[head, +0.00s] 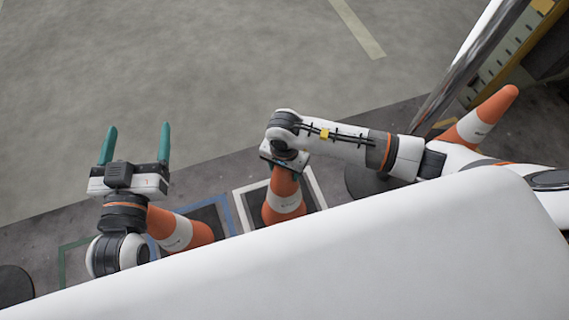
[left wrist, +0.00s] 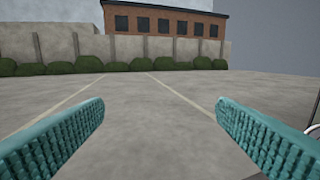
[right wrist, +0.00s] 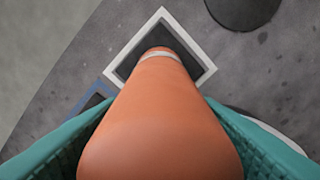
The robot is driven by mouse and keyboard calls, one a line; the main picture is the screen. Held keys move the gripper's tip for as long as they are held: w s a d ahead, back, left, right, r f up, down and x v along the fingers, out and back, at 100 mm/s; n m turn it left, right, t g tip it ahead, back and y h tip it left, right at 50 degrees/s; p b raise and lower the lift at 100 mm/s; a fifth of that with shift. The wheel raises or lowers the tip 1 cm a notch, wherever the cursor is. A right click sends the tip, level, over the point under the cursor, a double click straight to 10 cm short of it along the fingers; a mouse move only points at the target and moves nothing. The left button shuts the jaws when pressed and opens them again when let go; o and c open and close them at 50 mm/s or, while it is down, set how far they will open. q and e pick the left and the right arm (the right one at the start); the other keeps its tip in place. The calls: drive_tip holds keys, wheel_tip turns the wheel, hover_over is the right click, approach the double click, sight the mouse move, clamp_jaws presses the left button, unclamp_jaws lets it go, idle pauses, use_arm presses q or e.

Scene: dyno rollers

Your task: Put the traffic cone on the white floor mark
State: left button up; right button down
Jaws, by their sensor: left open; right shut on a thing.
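My right gripper (head: 283,163) is shut on an orange traffic cone (head: 285,197) with a white band, gripping it near its top. The cone also fills the middle of the right wrist view (right wrist: 160,115), between the teal fingers. The white floor mark (head: 317,188) is a white square outline with a dark inside. The cone stands over it in the head view, and the mark shows around the cone's far end in the right wrist view (right wrist: 203,43). I cannot tell whether the cone touches the floor. My left gripper (head: 136,145) is open and empty, pointing away over the floor.
A second cone (head: 178,232) stands near a blue floor mark (head: 228,213), left of the held cone. A green floor mark (head: 63,262) is further left. Another cone (head: 487,118) is at the right by a metal pole (head: 465,70). My white body hides the lower view.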

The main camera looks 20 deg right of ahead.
use_arm(q)
drive_tip(key=shift+r, duration=0.3)
use_arm(e)
drive_tip(key=shift+w, duration=0.1)
use_arm(q)
drive_tip(key=shift+r, duration=0.1)
use_arm(e)
drive_tip(key=shift+f, duration=0.15)
drive_tip(key=shift+c, duration=2.4)
unclamp_jaws()
drive_tip(key=shift+f, duration=0.1)
use_arm(q)
drive_tip(key=shift+r+t+h, duration=0.15)
drive_tip(key=shift+t+h, duration=0.15)
